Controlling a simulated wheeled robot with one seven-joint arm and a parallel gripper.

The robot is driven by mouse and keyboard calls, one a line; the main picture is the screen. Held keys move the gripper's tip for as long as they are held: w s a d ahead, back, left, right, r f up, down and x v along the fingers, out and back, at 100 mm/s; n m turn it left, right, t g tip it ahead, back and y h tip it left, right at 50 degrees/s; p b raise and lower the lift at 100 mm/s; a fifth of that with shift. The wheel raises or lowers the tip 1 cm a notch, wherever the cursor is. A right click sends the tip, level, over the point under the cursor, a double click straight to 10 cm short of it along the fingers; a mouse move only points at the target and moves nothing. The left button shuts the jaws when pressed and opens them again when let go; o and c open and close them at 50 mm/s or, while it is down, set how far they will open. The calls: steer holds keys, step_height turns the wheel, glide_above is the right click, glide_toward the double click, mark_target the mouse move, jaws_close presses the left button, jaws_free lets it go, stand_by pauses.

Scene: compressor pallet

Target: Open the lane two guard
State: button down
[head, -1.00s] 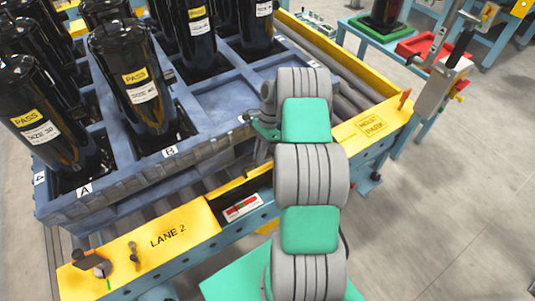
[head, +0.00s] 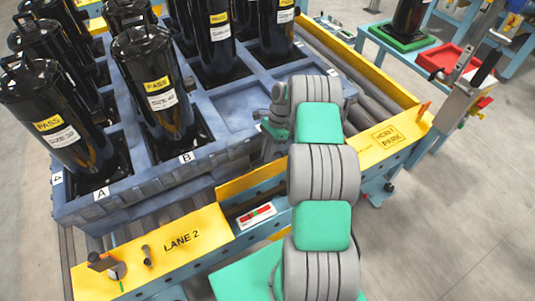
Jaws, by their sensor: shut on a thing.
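The lane two guard appears to be the yellow strip (head: 245,182) standing along the back of the rail, to the right of the yellow cover marked LANE 2 (head: 181,240). A dark gap shows below it, beside a red and green label plate (head: 256,215). My arm reaches over the rail from the front and hides the strip's right part. My gripper (head: 270,150) points down beside the blue crate, at the strip's right end. It is shut on the guard, as far as I can tell; its fingertips are mostly hidden.
The blue crate (head: 140,200) stands on the rollers behind the rail and holds several black compressors. A small lever (head: 103,262) and a knob (head: 146,255) sit on the rail's left end. A yellow plate marked PARK (head: 385,135) lies right of my arm.

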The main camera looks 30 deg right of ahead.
steer(key=shift+s+a+f, duration=0.15)
steer(key=shift+s+f, duration=0.1)
steer(key=shift+f, duration=0.05)
steer(key=c, duration=1.8)
jaws_free()
steer(key=o, duration=0.3)
steer(key=shift+w+r, duration=0.1)
steer(key=shift+r, duration=0.05)
steer(key=shift+o, duration=0.2)
steer(key=v, duration=0.8)
steer(key=shift+p, duration=0.35)
